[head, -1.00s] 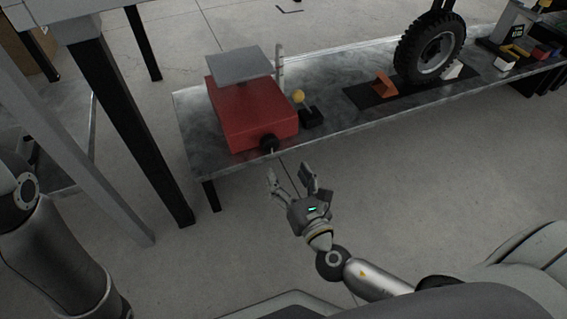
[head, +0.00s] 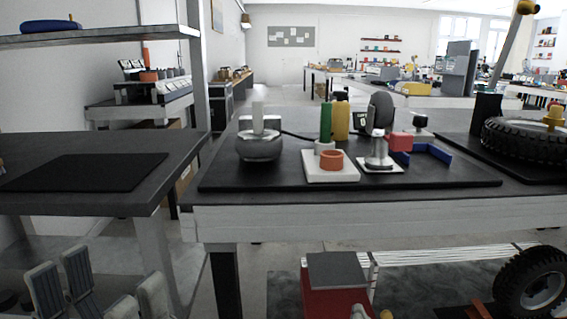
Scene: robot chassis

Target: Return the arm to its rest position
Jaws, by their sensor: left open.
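My left gripper (head: 98,288) shows at the bottom left of the head view, cut off by the lower edge. Its grey fingers point up and stand apart, with nothing between them. It is below and in front of the dark left bench (head: 100,203). The rest of the left arm is out of the picture.
A workbench (head: 400,212) ahead carries a black mat (head: 240,180) with several parts and a tyre (head: 530,135) at the right. Below it are a red box with a grey plate (head: 337,268) and another tyre (head: 530,282). A shelf (head: 110,35) hangs upper left.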

